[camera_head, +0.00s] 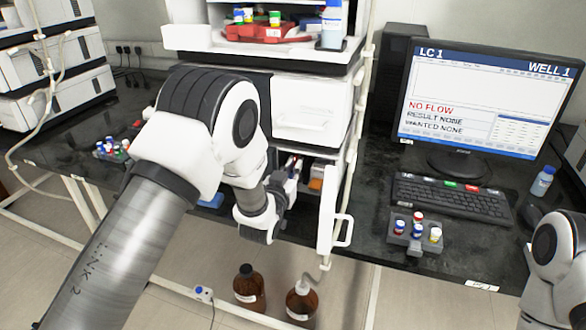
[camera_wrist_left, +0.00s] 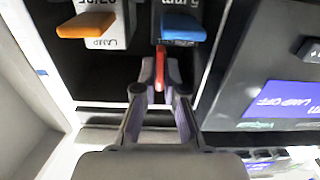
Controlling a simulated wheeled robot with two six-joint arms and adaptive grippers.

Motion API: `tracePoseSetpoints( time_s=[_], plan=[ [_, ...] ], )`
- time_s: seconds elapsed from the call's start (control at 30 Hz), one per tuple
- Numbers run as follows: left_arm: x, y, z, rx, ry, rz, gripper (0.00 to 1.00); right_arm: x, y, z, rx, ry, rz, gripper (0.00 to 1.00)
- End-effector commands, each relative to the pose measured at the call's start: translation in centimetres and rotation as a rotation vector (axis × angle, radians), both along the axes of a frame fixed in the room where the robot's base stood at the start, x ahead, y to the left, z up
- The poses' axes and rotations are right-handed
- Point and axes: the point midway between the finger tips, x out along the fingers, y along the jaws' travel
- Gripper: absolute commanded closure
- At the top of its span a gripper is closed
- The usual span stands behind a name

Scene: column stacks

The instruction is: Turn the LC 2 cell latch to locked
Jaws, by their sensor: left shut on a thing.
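My left gripper (camera_wrist_left: 160,85) reaches into the open bay of the instrument stack. In the left wrist view its two fingers are closed on a slim red lever (camera_wrist_left: 159,66), which looks like the cell latch; it stands roughly upright in the picture. Whether it is at locked cannot be told, and no LC 2 label is readable on it. In the head view the left gripper (camera_head: 290,172) is small and partly hidden by my wrist, and the lever cannot be made out. My right gripper is out of view; only part of that arm shows at the right edge.
An orange tab (camera_wrist_left: 86,25) labelled LAMP and a blue tab (camera_wrist_left: 183,28) sit just above the lever. An open white door (camera_head: 329,215) stands right of the bay. A monitor (camera_head: 480,100) reads LC 1, NO FLOW. Brown bottles (camera_head: 249,287) stand below.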

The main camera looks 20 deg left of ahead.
Motion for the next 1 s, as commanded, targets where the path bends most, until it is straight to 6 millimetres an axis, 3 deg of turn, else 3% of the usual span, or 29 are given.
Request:
tracePoseSetpoints(
  time_s=[0.33, 0.4, 0.43, 0.77, 0.87, 1.0],
  plan=[
    [0.0, 0.0, 0.0, -0.004, 0.0, 0.0, 1.0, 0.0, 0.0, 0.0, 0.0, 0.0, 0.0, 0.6],
    [0.0, 0.0, 0.0, -0.004, 0.0, 0.0, 0.73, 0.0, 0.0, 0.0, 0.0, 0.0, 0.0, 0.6],
    [0.0, 0.0, 0.0, -0.004, 0.0, 0.0, 0.66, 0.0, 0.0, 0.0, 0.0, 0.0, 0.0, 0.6],
    [-0.2, 0.0, 0.0, -0.003, 0.001, 0.0, 0.66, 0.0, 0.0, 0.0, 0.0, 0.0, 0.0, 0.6],
    [-1.3, 0.0, -0.1, -0.003, 0.002, 0.0, 0.66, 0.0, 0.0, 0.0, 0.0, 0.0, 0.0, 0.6],
    [-4.5, 0.1, -0.1, -0.003, 0.005, 0.0, 0.66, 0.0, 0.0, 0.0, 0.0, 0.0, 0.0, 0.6]
  ],
)
